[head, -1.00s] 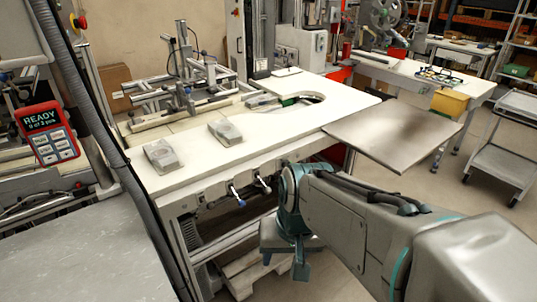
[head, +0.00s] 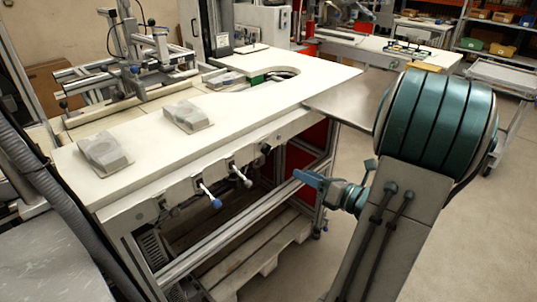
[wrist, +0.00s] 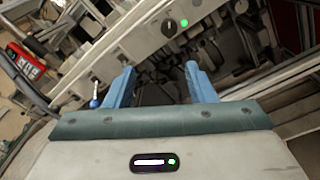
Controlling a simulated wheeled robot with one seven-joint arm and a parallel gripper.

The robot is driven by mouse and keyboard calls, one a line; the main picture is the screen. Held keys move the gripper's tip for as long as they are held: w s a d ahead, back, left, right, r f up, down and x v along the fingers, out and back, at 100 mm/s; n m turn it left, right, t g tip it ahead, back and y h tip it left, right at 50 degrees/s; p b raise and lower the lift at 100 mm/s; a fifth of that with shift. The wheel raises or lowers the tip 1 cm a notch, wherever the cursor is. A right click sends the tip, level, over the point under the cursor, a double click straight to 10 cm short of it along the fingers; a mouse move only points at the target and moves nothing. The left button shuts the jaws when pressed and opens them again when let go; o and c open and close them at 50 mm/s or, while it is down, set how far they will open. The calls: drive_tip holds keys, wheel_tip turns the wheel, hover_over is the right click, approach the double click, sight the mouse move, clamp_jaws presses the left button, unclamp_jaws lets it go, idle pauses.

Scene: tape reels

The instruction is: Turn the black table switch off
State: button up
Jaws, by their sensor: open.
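The black switch (wrist: 168,27) is a round knob on the pale front rail of the table, seen in the wrist view. A lit green spot (wrist: 184,22) sits beside it. In the head view a small dark knob (head: 266,149) on the rail under the tabletop looks like the same switch. My gripper (wrist: 160,76) has its two blue fingers spread apart with nothing between them. The switch lies beyond the fingertips, between their lines and apart from them. In the head view my gripper (head: 306,178) is right of and lower than the knob, seen side-on.
The white tabletop (head: 150,130) overhangs the rail. A metal side plate (head: 345,103) and a lower frame bar (head: 230,235) are near my arm.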

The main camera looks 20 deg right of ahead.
sight(270, 151)
drive_tip(key=shift+m+t+h, duration=0.5)
drive_tip(key=x, duration=0.4)
drive_tip(key=d+x, duration=0.1)
drive_tip(key=x, duration=0.4)
drive_tip(key=b+x, duration=0.1)
drive_tip(key=x, duration=0.3)
drive_tip(key=shift+w+d+f, duration=0.1)
drive_tip(key=shift+w+f, duration=0.05)
drive_tip(key=shift+w, duration=0.3)
drive_tip(key=c, duration=1)
drive_tip(key=shift+o, duration=0.2)
